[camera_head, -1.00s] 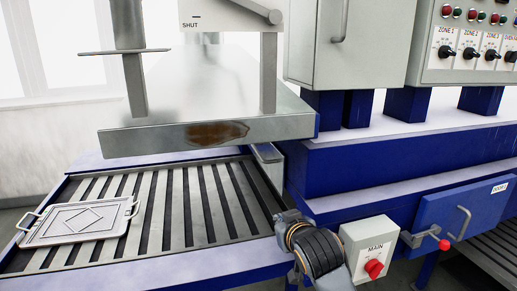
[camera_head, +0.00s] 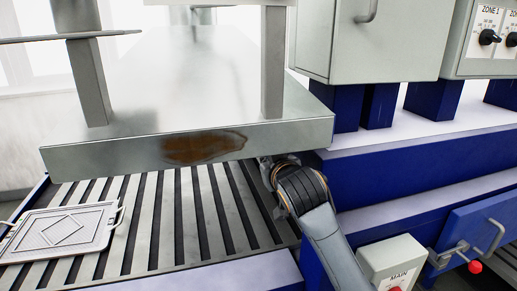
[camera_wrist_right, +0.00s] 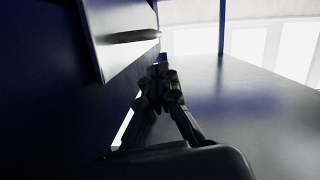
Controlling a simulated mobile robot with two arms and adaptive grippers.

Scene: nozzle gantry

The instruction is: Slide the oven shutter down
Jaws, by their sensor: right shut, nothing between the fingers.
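The oven shutter cannot be made out for sure. In the head view, a pale panel (camera_head: 220,2) barely shows at the top edge between two grey posts. Below it, a broad metal hood (camera_head: 110,151) with a rusty patch spans the slatted bed. My right gripper (camera_head: 267,165) is at the hood's lower right corner, its fingertips partly hidden there. In the right wrist view the right gripper (camera_wrist_right: 160,72) is shut and empty. A grey panel with a bar handle (camera_wrist_right: 138,37) is ahead of it, upper left, apart from the fingers. My left gripper is out of view.
A tray with a diamond mark (camera_head: 62,232) lies on the slatted bed (camera_head: 180,222) at left. A grey cabinet (camera_head: 370,45) stands at upper right. The MAIN switch box (camera_head: 392,258) and a red-knobbed latch (camera_head: 475,267) are at lower right.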

